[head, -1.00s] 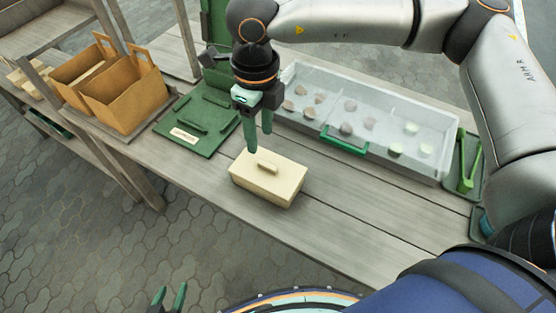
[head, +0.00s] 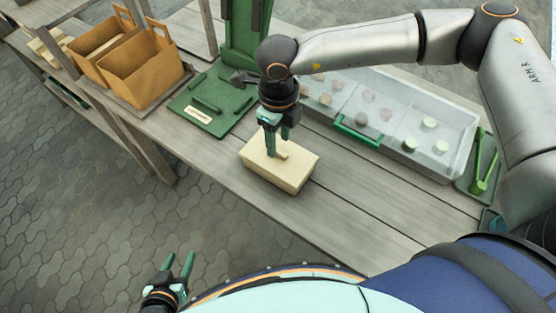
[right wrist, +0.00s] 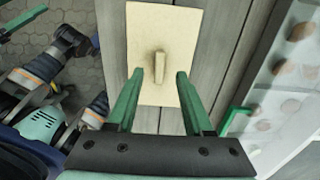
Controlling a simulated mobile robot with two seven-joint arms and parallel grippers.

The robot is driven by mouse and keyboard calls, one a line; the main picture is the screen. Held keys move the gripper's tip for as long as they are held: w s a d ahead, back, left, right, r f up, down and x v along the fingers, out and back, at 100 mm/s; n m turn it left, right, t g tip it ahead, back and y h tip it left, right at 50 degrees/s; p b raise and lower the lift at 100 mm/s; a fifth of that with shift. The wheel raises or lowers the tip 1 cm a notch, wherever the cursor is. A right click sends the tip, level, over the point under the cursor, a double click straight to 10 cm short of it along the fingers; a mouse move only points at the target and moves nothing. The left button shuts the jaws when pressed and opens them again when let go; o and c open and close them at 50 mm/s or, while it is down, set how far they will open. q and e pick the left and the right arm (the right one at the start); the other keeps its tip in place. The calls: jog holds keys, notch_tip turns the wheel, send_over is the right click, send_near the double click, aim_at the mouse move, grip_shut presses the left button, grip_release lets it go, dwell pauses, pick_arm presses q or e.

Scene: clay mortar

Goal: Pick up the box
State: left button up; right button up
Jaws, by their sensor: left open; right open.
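A cream box (head: 285,177) with a small raised handle on its lid sits on the wooden table. My right gripper (head: 278,152) is over the box, pointing down, with its green fingers close to the handle. In the right wrist view the box (right wrist: 146,32) lies ahead, and the open fingers of my right gripper (right wrist: 158,82) stand to either side of the handle's near end. I cannot tell whether they touch the lid. My left gripper (head: 180,265) is open and empty at the bottom left, away from the table.
Brown paper bags (head: 145,70) stand on a tray at the left. A green board (head: 212,105) lies behind the box. A clear-lidded case (head: 400,110) with round pieces and green tongs (head: 487,165) are at the right. The table's front right is bare.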

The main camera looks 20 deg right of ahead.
aim_at(278, 162)
jog(key=shift+f, duration=1.45)
jog(key=shift+c, duration=0.3)
grip_shut()
jog(key=shift+r, duration=0.1)
